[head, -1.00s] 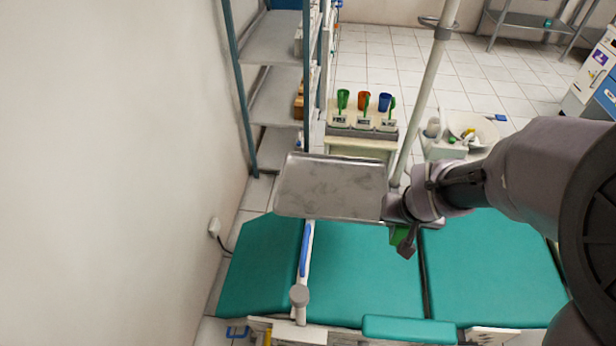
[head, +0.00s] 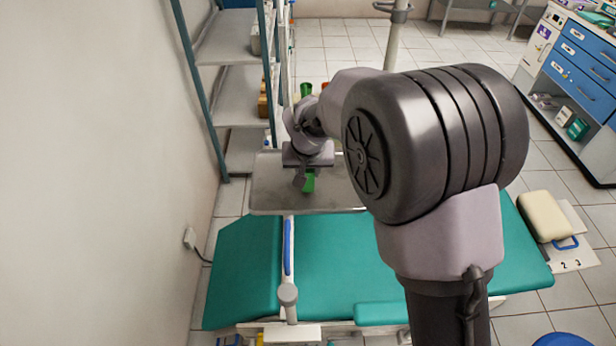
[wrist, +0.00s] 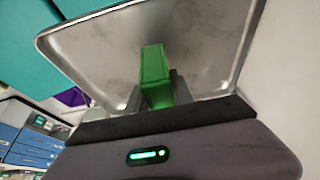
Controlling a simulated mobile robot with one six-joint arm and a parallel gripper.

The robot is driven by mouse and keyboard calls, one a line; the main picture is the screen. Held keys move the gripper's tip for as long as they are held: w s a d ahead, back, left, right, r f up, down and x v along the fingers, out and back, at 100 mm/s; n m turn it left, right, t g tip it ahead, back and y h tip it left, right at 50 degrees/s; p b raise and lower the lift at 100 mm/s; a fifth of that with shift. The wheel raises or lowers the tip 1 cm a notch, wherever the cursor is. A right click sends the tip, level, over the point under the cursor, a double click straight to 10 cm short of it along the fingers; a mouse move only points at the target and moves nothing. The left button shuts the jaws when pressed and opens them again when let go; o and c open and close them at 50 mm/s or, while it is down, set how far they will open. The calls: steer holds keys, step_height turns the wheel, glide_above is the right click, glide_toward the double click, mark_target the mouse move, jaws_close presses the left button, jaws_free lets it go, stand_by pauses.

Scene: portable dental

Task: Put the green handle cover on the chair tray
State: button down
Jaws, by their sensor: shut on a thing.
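The green handle cover (head: 309,183) is held between the fingers of my gripper (head: 303,180), which is shut on it. The wrist view also shows the green cover (wrist: 155,75) upright between the two fingers (wrist: 160,92). The chair tray (head: 265,188) is a bare grey metal tray behind the teal chair. In the head view my gripper and the cover are over the tray's middle. The wrist view shows the tray (wrist: 100,60) beyond the cover. I cannot tell exactly how high the cover is above it. My arm hides the tray's right part.
The teal chair (head: 245,265) lies in front of the tray. A tall shelf (head: 235,95) stands at the back left by the wall. A pole (head: 393,45) rises behind my arm. A blue-drawer cabinet (head: 585,60) is at the far right.

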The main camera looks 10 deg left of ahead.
steer(key=shift+f, duration=0.95)
steer(key=shift+f, duration=0.1)
steer(key=shift+f+b, duration=0.15)
steer(key=shift+b, duration=0.15)
steer(key=c, duration=1.1)
jaws_free()
steer(key=shift+r, duration=0.2)
